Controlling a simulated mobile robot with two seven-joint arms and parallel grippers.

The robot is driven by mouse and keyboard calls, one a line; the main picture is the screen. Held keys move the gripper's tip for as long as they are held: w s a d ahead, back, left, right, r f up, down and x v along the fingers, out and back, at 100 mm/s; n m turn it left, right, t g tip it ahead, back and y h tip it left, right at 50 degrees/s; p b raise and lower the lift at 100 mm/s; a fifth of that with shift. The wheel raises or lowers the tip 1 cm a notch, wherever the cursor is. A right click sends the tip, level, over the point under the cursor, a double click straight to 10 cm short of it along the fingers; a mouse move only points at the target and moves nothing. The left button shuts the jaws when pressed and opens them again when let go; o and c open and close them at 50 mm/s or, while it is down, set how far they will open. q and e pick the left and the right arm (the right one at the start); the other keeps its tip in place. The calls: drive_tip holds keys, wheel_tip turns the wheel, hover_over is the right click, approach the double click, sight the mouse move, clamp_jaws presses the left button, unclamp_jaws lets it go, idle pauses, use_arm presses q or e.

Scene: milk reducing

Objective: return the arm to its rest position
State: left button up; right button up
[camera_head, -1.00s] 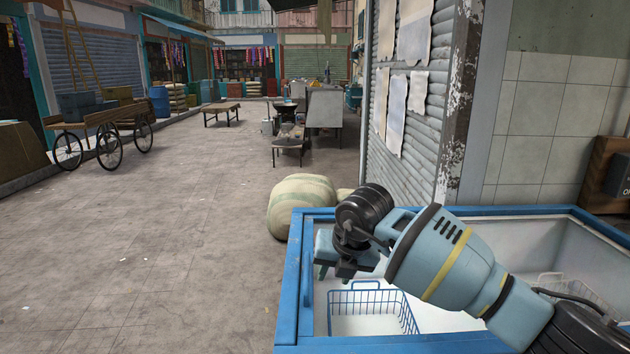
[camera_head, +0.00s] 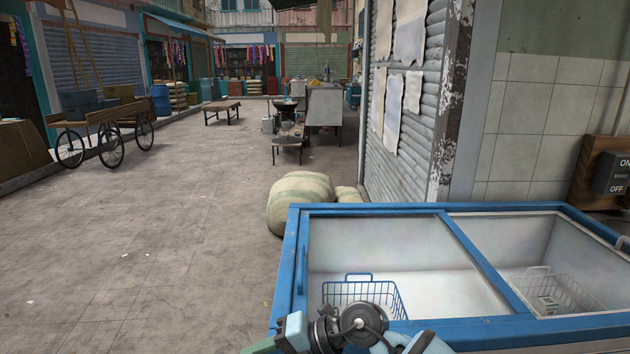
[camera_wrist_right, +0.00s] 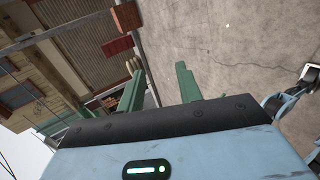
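My right arm's wrist (camera_head: 345,328) is low at the bottom edge of the head view, in front of the blue-framed freezer's near edge. Only part of the arm shows there, and a greenish finger piece is cut off at the bottom left of it. In the right wrist view my right gripper (camera_wrist_right: 160,70) has its two green fingers apart, with nothing between them. It is turned sideways toward the street, and grey paving lies beyond it. My left gripper is in neither view.
The open freezer (camera_head: 293,255) has two compartments. A blue wire basket (camera_head: 378,290) sits in the left one and a pale wire basket (camera_head: 580,300) with a small item in the right one. Sacks (camera_head: 300,200) lie behind its left corner.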

drive_tip(key=s+d+f+m+t+h+p, duration=0.1)
drive_tip(key=s+d+f+m+t+h, duration=0.2)
drive_tip(key=s+d+f+m+t, duration=0.45)
drive_tip(key=s+d+f+m+t+h, duration=0.25)
drive_tip(key=s+d+f+m, duration=0.2)
drive_tip(key=d+m, duration=0.6)
drive_tip(key=s+d+f+m+t+h+p, duration=0.1)
drive_tip(key=s+d+f+m+t+h, duration=0.35)
drive_tip(key=m, duration=0.85)
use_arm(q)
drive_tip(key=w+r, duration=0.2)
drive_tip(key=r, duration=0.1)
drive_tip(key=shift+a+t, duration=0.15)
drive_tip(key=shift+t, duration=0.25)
use_arm(e)
drive_tip(key=s+d+f+m+g, duration=0.1)
drive_tip(key=s+d+f+g, duration=0.1)
drive_tip(key=s+f, duration=0.3)
drive_tip(key=s+d+f+m+g, duration=0.2)
drive_tip(key=s+d+f+g, duration=0.1)
drive_tip(key=s, duration=0.7)
drive_tip(key=shift+s+d+f+h, duration=0.3)
drive_tip(key=shift+s+d+f, duration=0.1)
drive_tip(key=shift+d+f, duration=0.45)
drive_tip(key=shift+s+g, duration=0.1)
drive_tip(key=shift+g, duration=0.15)
